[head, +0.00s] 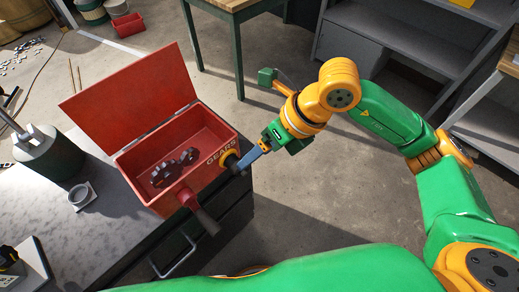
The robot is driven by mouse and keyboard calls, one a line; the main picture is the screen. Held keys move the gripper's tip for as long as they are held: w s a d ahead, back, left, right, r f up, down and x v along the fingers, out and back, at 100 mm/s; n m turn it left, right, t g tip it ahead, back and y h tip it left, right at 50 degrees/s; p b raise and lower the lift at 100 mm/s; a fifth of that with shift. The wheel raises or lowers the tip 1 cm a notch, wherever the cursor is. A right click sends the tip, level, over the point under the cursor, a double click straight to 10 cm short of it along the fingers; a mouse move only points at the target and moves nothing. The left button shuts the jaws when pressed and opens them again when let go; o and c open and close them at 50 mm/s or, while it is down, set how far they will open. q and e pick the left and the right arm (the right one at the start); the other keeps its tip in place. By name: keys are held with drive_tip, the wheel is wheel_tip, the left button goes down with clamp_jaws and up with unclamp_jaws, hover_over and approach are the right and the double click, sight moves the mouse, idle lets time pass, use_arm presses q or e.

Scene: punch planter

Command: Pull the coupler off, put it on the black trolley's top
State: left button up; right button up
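A red box (139,187) lettered GEARS stands with its lid open on a dark cabinet with a grey mottled top (105,232), which may be the black trolley. A yellow-orange and black round fitting (227,155), likely the coupler, sits at the right end of the box's front wall. My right gripper (248,160), with blue fingers, is at this fitting, its tips beside or on the black part. The gap between the fingers cannot be made out. A red socket with a dark grey handle (205,218) sticks out of the front wall's left part. My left gripper is out of view.
Dark grey gear parts (175,168) lie inside the box. A grey-green canister (47,150) and a small pale square piece with a ring (81,195) stand left of the box. The grey top between the ring and the front edge is clear.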

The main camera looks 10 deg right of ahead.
sight(234, 165)
drive_tip(key=x, duration=0.7)
drive_tip(key=shift+p, duration=0.4)
drive_tip(key=shift+s, duration=0.1)
clamp_jaws()
